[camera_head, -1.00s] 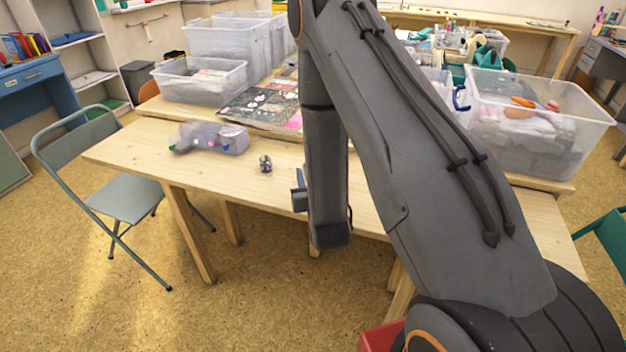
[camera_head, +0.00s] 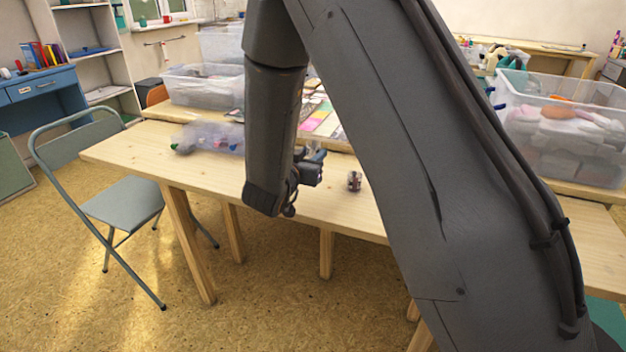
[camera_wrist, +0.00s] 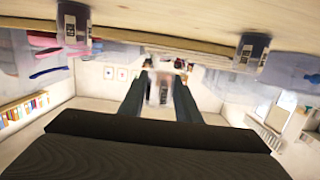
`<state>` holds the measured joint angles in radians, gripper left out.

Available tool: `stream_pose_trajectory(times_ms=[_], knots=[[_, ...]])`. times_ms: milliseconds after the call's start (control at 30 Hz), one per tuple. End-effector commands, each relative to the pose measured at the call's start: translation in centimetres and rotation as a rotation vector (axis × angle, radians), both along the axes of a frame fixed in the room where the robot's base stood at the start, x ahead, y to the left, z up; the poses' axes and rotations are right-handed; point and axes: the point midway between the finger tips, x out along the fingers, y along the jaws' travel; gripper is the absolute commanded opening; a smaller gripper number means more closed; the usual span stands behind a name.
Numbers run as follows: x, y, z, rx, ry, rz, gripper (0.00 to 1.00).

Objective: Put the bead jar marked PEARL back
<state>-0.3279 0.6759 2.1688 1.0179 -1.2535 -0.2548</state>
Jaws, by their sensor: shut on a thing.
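My gripper (camera_wrist: 159,92) is shut on a small clear jar (camera_wrist: 160,88) in the wrist view. The jar shows between the two dark fingers, and its marking is too small to read. The wrist view looks upside down, with the tabletop along its top. Two other small jars stand on the table there, one at the left (camera_wrist: 74,25) and one at the right (camera_wrist: 250,53). Their labels are also unreadable. In the head view my gripper (camera_head: 312,166) is partly hidden by my arm, just above the table, left of a small jar (camera_head: 354,181).
The wooden table (camera_head: 130,158) carries a clear bag of coloured items (camera_head: 208,138) at the left. Clear bins stand behind, at left (camera_head: 203,88) and right (camera_head: 560,125). A folding chair (camera_head: 125,205) stands left of the table. My arm hides much of the table.

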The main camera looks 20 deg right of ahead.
Motion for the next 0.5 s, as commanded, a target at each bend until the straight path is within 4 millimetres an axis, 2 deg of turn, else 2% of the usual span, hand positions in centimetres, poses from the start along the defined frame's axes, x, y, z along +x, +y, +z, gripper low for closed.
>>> stream_pose_trajectory(times_ms=[100, 333, 500], knots=[[0.0, 0.0, -1.8, -0.001, 0.001, 0.001, 0.08], [0.0, 0.0, -3.4, -0.001, 0.0, 0.001, 0.08], [0.0, 0.0, -5.9, -0.001, 0.001, 0.0, 0.08]])
